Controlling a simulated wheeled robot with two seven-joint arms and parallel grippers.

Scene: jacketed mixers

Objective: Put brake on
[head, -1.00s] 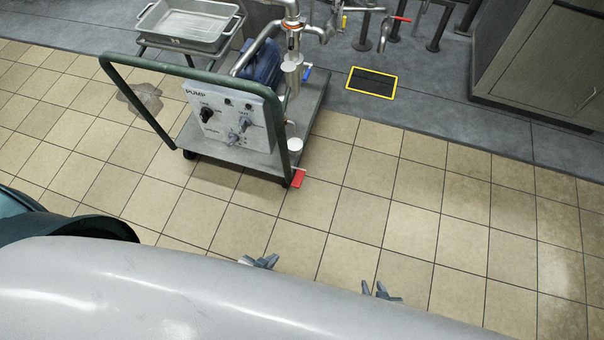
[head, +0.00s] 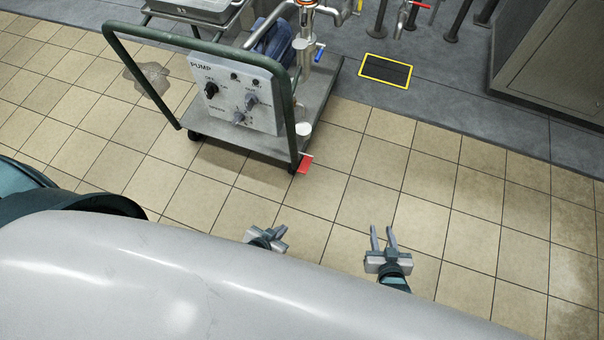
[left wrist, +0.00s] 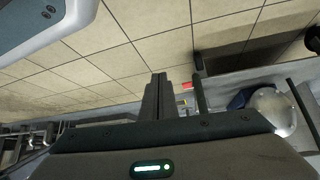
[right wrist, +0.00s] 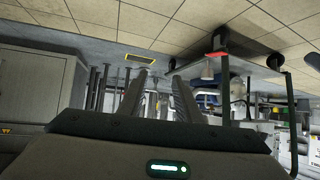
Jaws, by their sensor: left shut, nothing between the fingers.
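A red pedal (head: 305,164) sits low at the near right corner of the pump cart (head: 240,148), just above the floor. It also shows in the left wrist view (left wrist: 186,86) and in the right wrist view (right wrist: 216,54). I cannot tell whether the pedal is up or down. My left gripper (head: 276,233) is shut and empty, nearer to me than the pedal and apart from it. My right gripper (head: 383,236) is open and empty, to the right of the pedal and apart from it.
The cart's green handle frame (head: 150,33) rises around its panel (head: 235,95). A grey rounded surface fills the lower left of the head view. Tiled floor (head: 430,190) is clear to the right. A yellow-edged floor grate (head: 385,70) and a grey cabinet (head: 555,65) lie beyond.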

